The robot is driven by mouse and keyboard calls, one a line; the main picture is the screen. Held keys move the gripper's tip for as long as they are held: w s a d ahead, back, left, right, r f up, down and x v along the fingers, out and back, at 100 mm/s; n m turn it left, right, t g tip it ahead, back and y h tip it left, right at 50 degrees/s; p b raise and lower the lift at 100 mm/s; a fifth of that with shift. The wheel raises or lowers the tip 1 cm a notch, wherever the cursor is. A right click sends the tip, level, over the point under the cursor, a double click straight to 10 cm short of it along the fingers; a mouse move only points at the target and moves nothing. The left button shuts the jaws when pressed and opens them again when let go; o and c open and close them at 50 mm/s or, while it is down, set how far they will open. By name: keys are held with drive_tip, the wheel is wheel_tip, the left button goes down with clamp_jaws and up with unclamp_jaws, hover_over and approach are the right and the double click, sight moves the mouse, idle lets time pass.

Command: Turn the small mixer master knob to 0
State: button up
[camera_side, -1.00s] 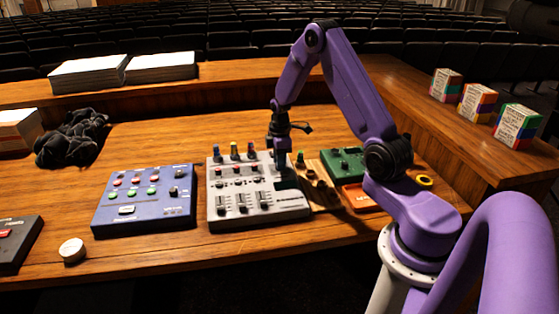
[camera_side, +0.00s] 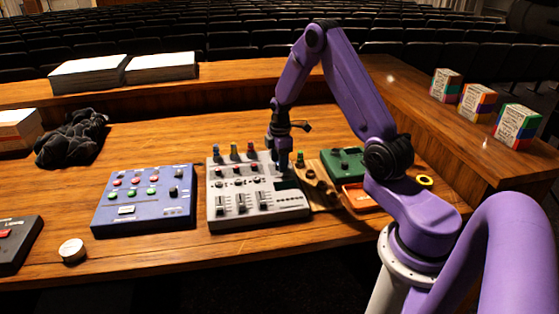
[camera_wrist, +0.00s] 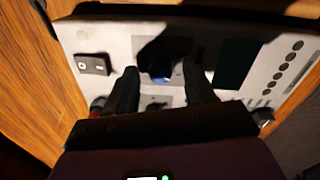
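The small mixer (camera_side: 217,192) is a light grey box with several knobs, sliders and a dark display, on the wooden desk in the side view. My gripper (camera_side: 284,172) points down over its back right part. In the wrist view, my gripper's two dark fingers (camera_wrist: 161,68) stand apart over the mixer's panel (camera_wrist: 100,38). A dark knob with a blue spot (camera_wrist: 160,78) shows between the fingertips. I cannot tell whether the fingers touch it, nor read its setting. A dark display (camera_wrist: 237,62) lies to its right.
A blue control box (camera_side: 146,200) stands left of the mixer. A green box (camera_side: 344,161) and an orange box (camera_side: 360,198) lie to the right. A round white-topped knob (camera_side: 72,250) sits near the front edge. Black cables (camera_side: 73,138) lie at the back left.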

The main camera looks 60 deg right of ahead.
drive_tip(key=shift+r, duration=0.1)
wheel_tip(320, 180, up, 17)
drive_tip(key=shift+s+a+r, duration=0.15)
drive_tip(key=shift+s+a, duration=0.05)
drive_tip(key=shift+s, duration=0.15)
idle(0.3)
drive_tip(key=shift+a, duration=0.1)
drive_tip(key=s+a+r, duration=0.1)
drive_tip(key=s+a, duration=0.3)
drive_tip(key=a, duration=0.6)
drive_tip(key=s+a, duration=0.5)
drive_tip(key=a, duration=0.5)
drive_tip(key=s+a, duration=0.2)
drive_tip(key=s, duration=0.8)
drive_tip(key=s+a+f+n, duration=0.1)
drive_tip(key=s+a, duration=0.2)
drive_tip(key=s, duration=0.8)
drive_tip(key=shift+s+a+f+y, duration=0.15)
drive_tip(key=shift+s+a+y, duration=0.15)
drive_tip(key=shift+y, duration=0.1)
